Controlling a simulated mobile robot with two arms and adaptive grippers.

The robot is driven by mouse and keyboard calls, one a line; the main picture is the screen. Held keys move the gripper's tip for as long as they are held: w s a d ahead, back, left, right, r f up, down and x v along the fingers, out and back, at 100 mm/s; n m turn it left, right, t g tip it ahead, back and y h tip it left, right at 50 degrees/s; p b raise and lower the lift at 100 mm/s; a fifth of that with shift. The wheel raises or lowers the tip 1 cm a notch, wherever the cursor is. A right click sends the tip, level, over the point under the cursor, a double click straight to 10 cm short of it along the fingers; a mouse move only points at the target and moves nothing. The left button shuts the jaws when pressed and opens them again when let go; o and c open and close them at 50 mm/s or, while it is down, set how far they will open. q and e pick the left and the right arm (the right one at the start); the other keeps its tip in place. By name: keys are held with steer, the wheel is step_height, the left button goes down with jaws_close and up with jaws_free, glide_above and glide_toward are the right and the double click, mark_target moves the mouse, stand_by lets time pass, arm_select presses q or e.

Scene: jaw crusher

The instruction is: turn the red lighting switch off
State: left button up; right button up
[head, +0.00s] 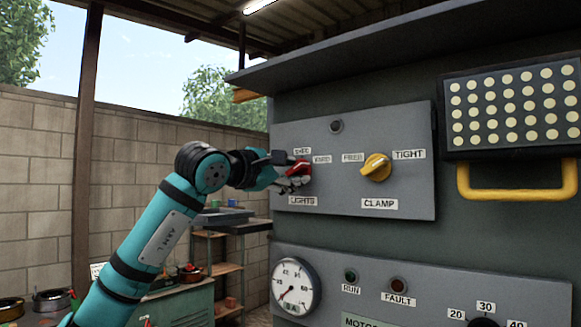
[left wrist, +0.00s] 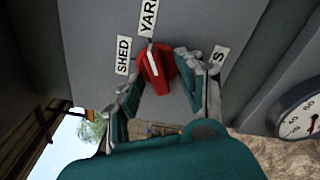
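The red lighting switch (head: 304,168) is a knob on the upper grey panel, above the LIGHTS label (head: 303,201). It also shows in the left wrist view (left wrist: 157,66), with its white mark towards the YARD label (left wrist: 148,18). The SHED label (left wrist: 123,55) lies to its left there. No OFF label can be made out. My left gripper (head: 293,175) is at the switch. In the left wrist view its fingers (left wrist: 160,82) are apart, one on each side of the knob. The right finger is very close to it; contact is not clear. My right gripper is not in view.
The yellow clamp knob (head: 376,167) sits to the right on the same panel. A lamp grid (head: 512,104) with a yellow handle sticks out at the upper right. A pressure gauge (head: 296,287) is on the lower panel. Shelves (head: 228,270) stand behind my left arm.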

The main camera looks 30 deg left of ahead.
arm_select(q)
steer(key=shift+c, duration=0.4)
jaws_close()
steer(key=n+b, duration=0.1)
steer(key=n, duration=0.1)
steer(key=n+b, duration=0.1)
steer(key=n, duration=0.1)
steer(key=shift+d+f, duration=0.15)
steer(key=shift+f, duration=0.05)
steer(key=n+b, duration=0.1)
steer(key=n, duration=0.5)
steer(key=shift+d+n+b, duration=0.15)
steer(key=shift+n+b, duration=0.25)
steer(key=n+b, duration=0.1)
steer(key=n, duration=0.6)
steer(key=shift+d+b, duration=0.2)
steer(key=shift+b, duration=0.15)
steer(key=n, duration=0.3)
steer(key=n+b, duration=0.1)
steer(key=n, duration=0.1)
steer(key=shift+d+r+n, duration=0.1)
steer(key=shift+r+n, duration=0.1)
steer(key=shift+n, duration=0.5)
